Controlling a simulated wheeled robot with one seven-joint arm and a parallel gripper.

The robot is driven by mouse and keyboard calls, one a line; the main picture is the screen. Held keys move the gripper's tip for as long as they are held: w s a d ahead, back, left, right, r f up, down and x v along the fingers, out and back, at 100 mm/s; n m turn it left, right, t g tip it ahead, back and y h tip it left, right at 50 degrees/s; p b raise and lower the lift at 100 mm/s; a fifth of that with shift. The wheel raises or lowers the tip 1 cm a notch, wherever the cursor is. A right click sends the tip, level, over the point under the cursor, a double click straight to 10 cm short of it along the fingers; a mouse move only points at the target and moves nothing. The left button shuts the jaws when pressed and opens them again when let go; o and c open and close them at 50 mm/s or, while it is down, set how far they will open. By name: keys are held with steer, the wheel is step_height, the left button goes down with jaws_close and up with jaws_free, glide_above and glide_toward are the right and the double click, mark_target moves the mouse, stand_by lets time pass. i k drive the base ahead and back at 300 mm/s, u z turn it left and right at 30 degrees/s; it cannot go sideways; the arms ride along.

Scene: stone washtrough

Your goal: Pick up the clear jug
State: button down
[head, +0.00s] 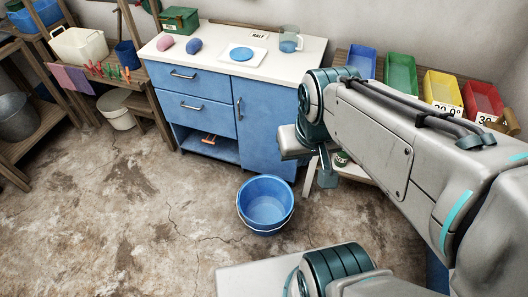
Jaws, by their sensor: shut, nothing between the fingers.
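The clear jug (290,36) stands upright on the white countertop, toward its back right corner. It is see-through, with a blue patch in its lower part. My gripper (325,178) hangs below the end of my arm, in front of the cabinet's right side, lower than the countertop and well apart from the jug. It is shut and holds nothing. My arm partly hides it, and its fingertips are small in this view.
The blue cabinet's white countertop (222,64) also bears a white board with a blue disc (241,54), pink and blue lumps, and a green box (180,20). Coloured bins stand at right. A blue bucket (265,204) stands on the floor; the floor at left is open.

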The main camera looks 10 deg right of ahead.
mark_target(289, 35)
steer(key=z, duration=1.65)
steer(key=i, duration=1.2)
steer(key=u, duration=2.15)
